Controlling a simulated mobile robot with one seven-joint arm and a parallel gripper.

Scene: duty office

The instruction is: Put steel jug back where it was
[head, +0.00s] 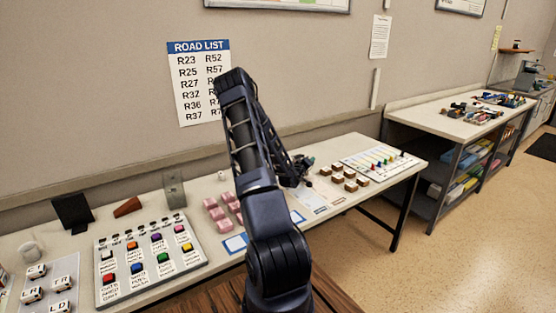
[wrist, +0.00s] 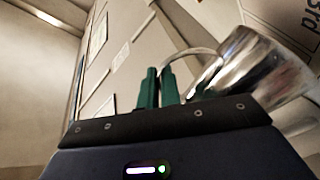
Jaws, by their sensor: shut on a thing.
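The steel jug (wrist: 250,68) shows in the wrist view, shiny and tilted, at the right of my gripper (wrist: 158,85). The green fingers are close together on its thin curved handle (wrist: 178,52), with the body beside them. In the head view my gripper (head: 301,165) is over the far part of the long table, partly behind my own arm. I cannot make out the jug in the head view; my arm hides part of that area.
The long table (head: 378,207) carries a button panel (head: 150,258), pink blocks (head: 215,208), brown blocks (head: 350,186) and a board with coloured pegs (head: 380,160). A grey metal stand (head: 174,190) is near the wall. A shelved bench (head: 455,128) stands at the right.

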